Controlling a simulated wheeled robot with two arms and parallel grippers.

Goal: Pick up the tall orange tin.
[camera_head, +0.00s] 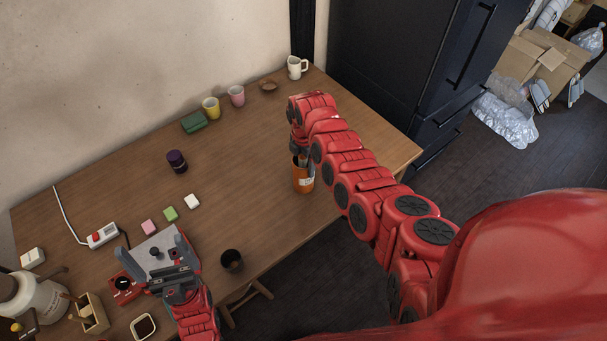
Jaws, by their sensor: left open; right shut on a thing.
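The tall orange tin (303,182) is upright near the front edge of the wooden table, right of the middle, with a pale label on its side. My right gripper (298,157) reaches down to its top from above and is shut on it. The arm and gripper hide part of the tin's rim. I cannot tell whether its base touches the table.
A dark cup (231,260) stands near the front edge. Pink, green and white blocks (170,214), a dark purple jar (176,161) and a power strip (102,236) lie left. A green box (194,122), yellow cup (211,107), pink cup (236,95) and white mug (296,67) line the back.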

